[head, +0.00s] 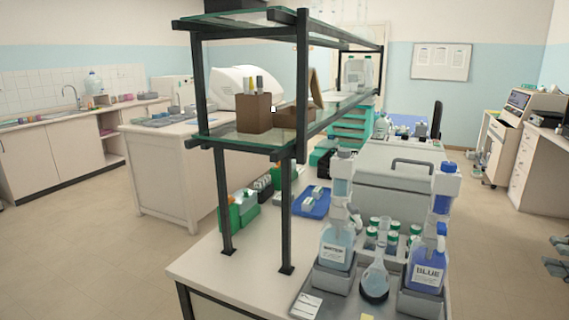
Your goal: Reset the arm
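My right gripper (551,252) shows at the far right edge of the head view, as two grey fingers with a gap between them. It is open, with nothing seen between the fingers, and floor shows behind it. It is apart from the bench in the picture; the rest of the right arm is cut off by the frame. My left gripper is not in view.
A lab bench (205,262) carries a dark-framed glass shelf (286,215). Floor (495,260) is clear on the right.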

